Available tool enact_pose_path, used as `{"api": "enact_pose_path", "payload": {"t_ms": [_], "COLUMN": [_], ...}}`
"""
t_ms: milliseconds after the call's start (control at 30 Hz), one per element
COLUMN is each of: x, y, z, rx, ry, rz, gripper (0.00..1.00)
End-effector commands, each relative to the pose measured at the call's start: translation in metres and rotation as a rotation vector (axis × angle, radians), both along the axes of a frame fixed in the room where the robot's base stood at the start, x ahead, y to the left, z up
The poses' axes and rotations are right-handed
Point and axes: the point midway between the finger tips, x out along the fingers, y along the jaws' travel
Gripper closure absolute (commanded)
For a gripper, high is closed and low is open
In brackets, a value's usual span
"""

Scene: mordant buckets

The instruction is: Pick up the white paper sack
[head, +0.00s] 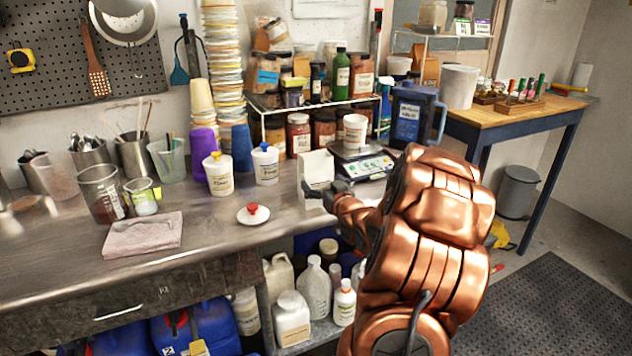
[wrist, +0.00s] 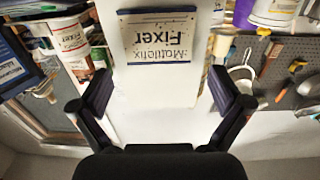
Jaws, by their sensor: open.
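The white paper sack (head: 317,168) stands upright on the steel bench, just left of the scale. My gripper (head: 327,190) is at its near side, low on the sack, and partly covers it. In the wrist view the sack (wrist: 160,75) fills the middle, with an upside-down label reading "Mattefix Fixer". My gripper (wrist: 162,97) is open there, one finger on each side of the sack's width. I cannot tell whether the fingers touch it.
The scale (head: 362,165) with a white tub (head: 355,131) on it is close on the right. White tubs (head: 265,163) stand to the left. A small white dish with a red knob (head: 253,213) lies at front left. Jars on a rack (head: 325,108) stand behind.

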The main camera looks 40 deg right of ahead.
Motion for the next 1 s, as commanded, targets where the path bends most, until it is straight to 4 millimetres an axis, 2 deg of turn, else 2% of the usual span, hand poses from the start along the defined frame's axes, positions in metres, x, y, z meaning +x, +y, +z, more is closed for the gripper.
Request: {"api": "enact_pose_path", "payload": {"t_ms": [400, 767, 1000], "x": [0.040, 0.045, 0.045], "y": [-0.016, -0.018, -0.018], "z": [0.000, -0.001, -0.001], "rx": [0.000, -0.001, 0.000], "ry": [0.001, 0.001, 0.001], "rz": [0.000, -0.001, -0.001], "gripper": [0.00, 0.00, 0.25]}}
